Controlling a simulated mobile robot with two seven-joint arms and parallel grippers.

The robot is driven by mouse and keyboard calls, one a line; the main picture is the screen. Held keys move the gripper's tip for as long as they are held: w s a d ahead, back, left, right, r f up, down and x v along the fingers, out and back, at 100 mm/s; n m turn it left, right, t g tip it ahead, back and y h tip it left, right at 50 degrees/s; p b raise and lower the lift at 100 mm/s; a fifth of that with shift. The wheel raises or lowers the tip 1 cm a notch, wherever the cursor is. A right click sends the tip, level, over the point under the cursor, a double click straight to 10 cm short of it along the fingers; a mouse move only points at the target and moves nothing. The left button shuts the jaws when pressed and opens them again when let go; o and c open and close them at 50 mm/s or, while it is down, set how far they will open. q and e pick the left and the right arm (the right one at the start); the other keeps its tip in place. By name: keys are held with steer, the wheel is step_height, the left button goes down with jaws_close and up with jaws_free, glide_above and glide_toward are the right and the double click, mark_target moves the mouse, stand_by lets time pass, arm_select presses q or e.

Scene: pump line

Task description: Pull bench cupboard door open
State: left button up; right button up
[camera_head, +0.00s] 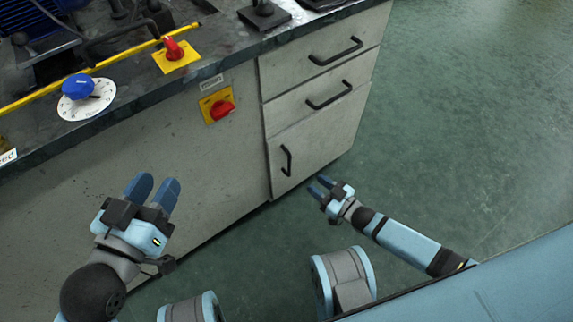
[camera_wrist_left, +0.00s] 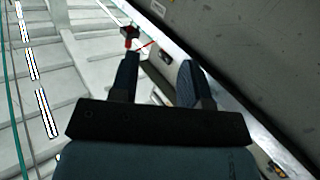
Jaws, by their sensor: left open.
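The bench cupboard door (camera_head: 325,142) is the light grey lower front at the right end of the bench, under two drawers. It looks closed. Its black vertical handle (camera_head: 287,160) is near its left edge. My left gripper (camera_head: 155,188) is open and empty, well left of the handle, in front of the plain bench panel. Its two fingers also show apart in the left wrist view (camera_wrist_left: 157,78). My right gripper (camera_head: 320,186) is just below and right of the door handle in the picture, apart from it. Its fingers look apart, with nothing between them.
Two drawers with black handles, upper (camera_head: 335,51) and lower (camera_head: 329,95), are above the door. A red switch on a yellow plate (camera_head: 217,104) is on the panel. The bench top carries a blue knob (camera_head: 78,87) and a red switch (camera_head: 174,49). Green floor (camera_head: 460,110) at right is clear.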

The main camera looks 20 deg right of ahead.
mark_target(290, 165)
steer(key=b+x, duration=0.4)
steer(key=x, duration=0.7)
steer(key=shift+w+a, duration=0.15)
arm_select(q)
steer(key=w+m, duration=0.1)
steer(key=w+a+m+t+h, duration=0.1)
steer(key=m, duration=0.1)
steer(key=shift+a+r+t, duration=0.15)
steer(key=shift+r+t, duration=0.15)
steer(key=shift+r, duration=0.05)
arm_select(e)
steer(key=shift+w, duration=0.1)
steer(key=shift+c, duration=0.2)
arm_select(q)
steer(key=shift+f, duration=0.1)
arm_select(e)
jaws_close()
